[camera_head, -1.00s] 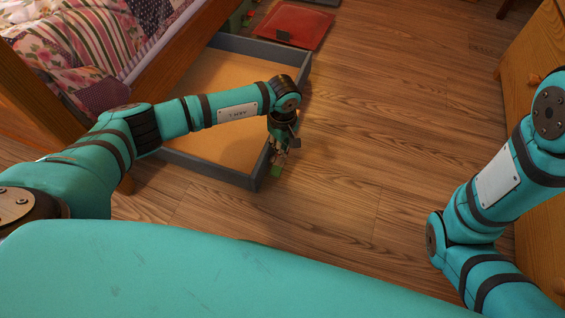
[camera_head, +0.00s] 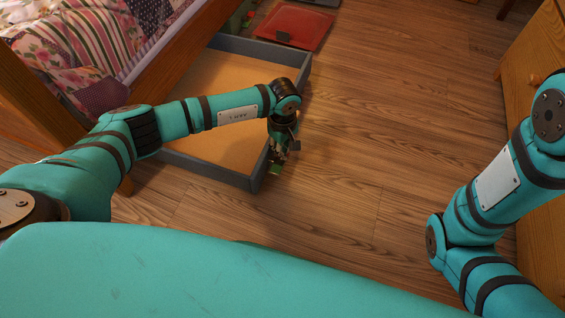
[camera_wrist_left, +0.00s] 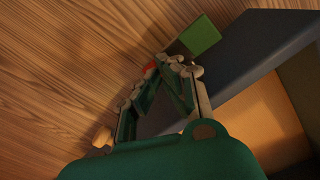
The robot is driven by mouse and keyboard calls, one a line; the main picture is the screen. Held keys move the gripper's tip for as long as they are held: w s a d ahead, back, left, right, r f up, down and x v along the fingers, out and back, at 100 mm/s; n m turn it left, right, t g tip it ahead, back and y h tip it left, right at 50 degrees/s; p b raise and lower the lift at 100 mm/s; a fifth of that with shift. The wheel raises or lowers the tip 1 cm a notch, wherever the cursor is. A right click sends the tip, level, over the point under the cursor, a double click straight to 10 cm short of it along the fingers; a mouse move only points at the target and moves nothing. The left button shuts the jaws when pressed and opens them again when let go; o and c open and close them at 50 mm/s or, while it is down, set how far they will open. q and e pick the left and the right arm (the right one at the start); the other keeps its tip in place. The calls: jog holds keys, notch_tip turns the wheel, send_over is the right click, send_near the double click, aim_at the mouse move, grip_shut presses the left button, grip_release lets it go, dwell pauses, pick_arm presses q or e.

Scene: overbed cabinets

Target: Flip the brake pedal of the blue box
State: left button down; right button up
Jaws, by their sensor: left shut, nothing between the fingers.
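The blue box (camera_head: 215,172) is an open, grey-blue rimmed tray with a tan floor, low beside the bed. A small green brake pedal (camera_head: 275,169) sticks out at the outer side of its near right corner. The green pedal (camera_wrist_left: 200,36) also shows in the left wrist view, beside the box wall (camera_wrist_left: 262,50). My left gripper (camera_head: 279,157) points down just outside the box's right wall, right by the pedal. In the wrist view its fingertips (camera_wrist_left: 178,68) are together and empty, close to the pedal; contact cannot be told. My right gripper is out of view.
A red lidded box (camera_head: 290,25) lies behind the blue box. The bed (camera_head: 95,40) is at the upper left. A wooden cabinet (camera_head: 535,60) stands at the right. The wooden floor (camera_head: 390,120) between them is clear.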

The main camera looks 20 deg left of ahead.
pick_arm(q)
jog(key=shift+r+p, duration=2.2)
jog(key=shift+r, duration=1.05)
